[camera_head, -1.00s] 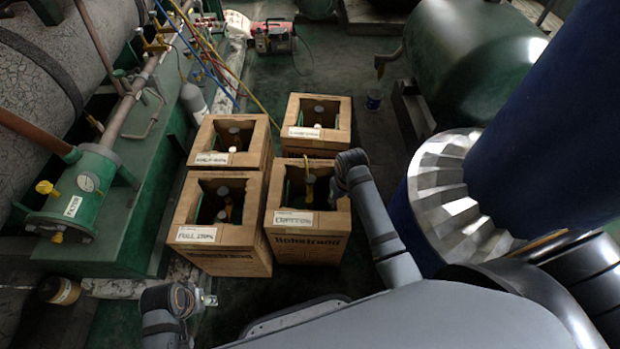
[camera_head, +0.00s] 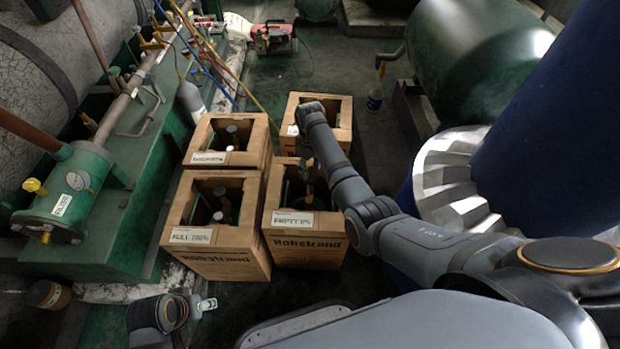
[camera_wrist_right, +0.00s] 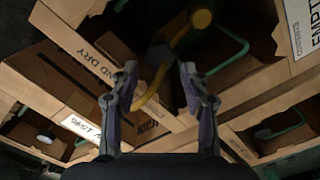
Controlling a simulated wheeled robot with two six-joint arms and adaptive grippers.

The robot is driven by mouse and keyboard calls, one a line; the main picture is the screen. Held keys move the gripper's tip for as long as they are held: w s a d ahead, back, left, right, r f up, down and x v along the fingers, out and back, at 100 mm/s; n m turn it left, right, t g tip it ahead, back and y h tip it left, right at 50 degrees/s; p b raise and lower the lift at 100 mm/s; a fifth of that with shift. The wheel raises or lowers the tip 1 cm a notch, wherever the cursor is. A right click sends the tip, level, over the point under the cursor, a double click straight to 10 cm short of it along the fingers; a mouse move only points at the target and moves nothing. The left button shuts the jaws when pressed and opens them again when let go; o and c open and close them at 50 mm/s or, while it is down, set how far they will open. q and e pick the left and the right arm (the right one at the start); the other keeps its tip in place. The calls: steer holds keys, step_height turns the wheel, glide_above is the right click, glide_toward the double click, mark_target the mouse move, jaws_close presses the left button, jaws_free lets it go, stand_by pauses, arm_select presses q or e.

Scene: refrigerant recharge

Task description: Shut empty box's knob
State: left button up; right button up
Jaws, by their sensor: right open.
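The empty box (camera_head: 305,250) is a brown open-topped carton, front right of a group of cartons, with a white "EMPTY" label (camera_head: 292,222). Its label also shows at the upper right of the right wrist view (camera_wrist_right: 304,28). Inside it is a dark green cylinder with a green handle (camera_wrist_right: 232,50) and a yellow round knob (camera_wrist_right: 203,18). My right gripper (camera_head: 307,170) points down over this box. In the wrist view its fingers (camera_wrist_right: 160,92) are apart, with a yellow hose passing between or beyond them; the knob lies past the fingertips. My left gripper (camera_head: 205,304) is low at the left, its fingers unclear.
A "FULL" carton (camera_head: 215,262) stands directly left of the empty box. Two more cartons, back left (camera_head: 262,150) and back right (camera_head: 345,115), stand close behind. Green pipework (camera_head: 85,180) lines the left side. A large green tank (camera_head: 480,60) stands at the right.

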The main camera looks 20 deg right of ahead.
mark_target(310, 178)
arm_select(q)
steer(key=shift+w+d+f+t+b, duration=0.15)
steer(key=shift+d+f+t+b, duration=0.15)
steer(key=shift+f, duration=0.3)
steer(key=shift+w+d+f+t+b, duration=0.2)
steer(key=shift+f+b, duration=0.1)
steer(key=shift+f, duration=0.25)
arm_select(e)
step_height(310, 178, down, 4)
steer(key=shift+f, duration=0.1)
